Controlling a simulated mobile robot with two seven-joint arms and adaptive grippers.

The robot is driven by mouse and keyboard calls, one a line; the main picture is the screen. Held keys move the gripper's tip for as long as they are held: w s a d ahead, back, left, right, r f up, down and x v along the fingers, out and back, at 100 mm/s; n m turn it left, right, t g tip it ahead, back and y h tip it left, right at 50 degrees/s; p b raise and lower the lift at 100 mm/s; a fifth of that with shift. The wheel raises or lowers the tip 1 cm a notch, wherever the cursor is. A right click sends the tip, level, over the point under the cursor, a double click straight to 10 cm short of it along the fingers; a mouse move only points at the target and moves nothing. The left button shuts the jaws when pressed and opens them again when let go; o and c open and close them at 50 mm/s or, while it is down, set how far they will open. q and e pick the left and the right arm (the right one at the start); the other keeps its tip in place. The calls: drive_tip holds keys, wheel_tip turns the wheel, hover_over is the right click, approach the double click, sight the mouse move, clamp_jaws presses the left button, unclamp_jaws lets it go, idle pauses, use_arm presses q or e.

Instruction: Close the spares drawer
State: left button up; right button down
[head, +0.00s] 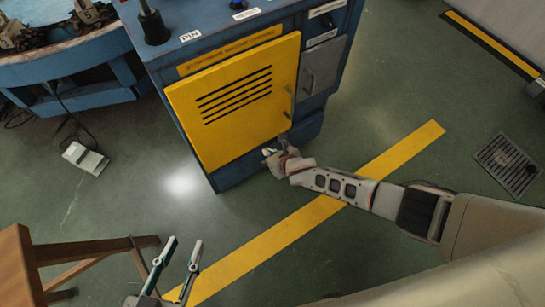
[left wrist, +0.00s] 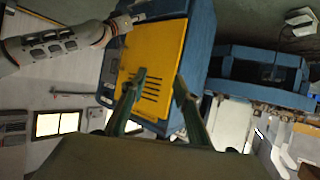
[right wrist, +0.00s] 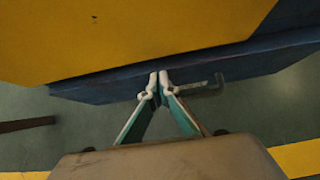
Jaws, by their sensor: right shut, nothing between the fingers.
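A blue cabinet (head: 180,55) has a low blue front (head: 235,170) below its yellow door (head: 245,95); I take this low front for the spares drawer, though no label there is readable. In the right wrist view it is a dark blue band (right wrist: 100,88) with a grey bar handle (right wrist: 205,88). My right gripper (head: 268,151) is shut and empty; its fingertips (right wrist: 159,78) overlap the band, left of the handle. Contact and any remaining drawer gap cannot be told. My left gripper (head: 184,242) is open and empty, away from the cabinet.
A grey panel with a handle (head: 322,65) is right of the yellow door. A wooden stand (head: 25,265) is at lower left, near my left gripper. A white pedal (head: 85,158) and a floor grate (head: 506,163) lie on the green floor. Floor before the cabinet is mostly clear.

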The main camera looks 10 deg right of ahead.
drive_tip(key=shift+w+a+r, duration=0.2)
drive_tip(key=shift+w, duration=0.6)
use_arm(q)
drive_tip(key=shift+w+r, duration=0.3)
drive_tip(key=shift+w, duration=0.1)
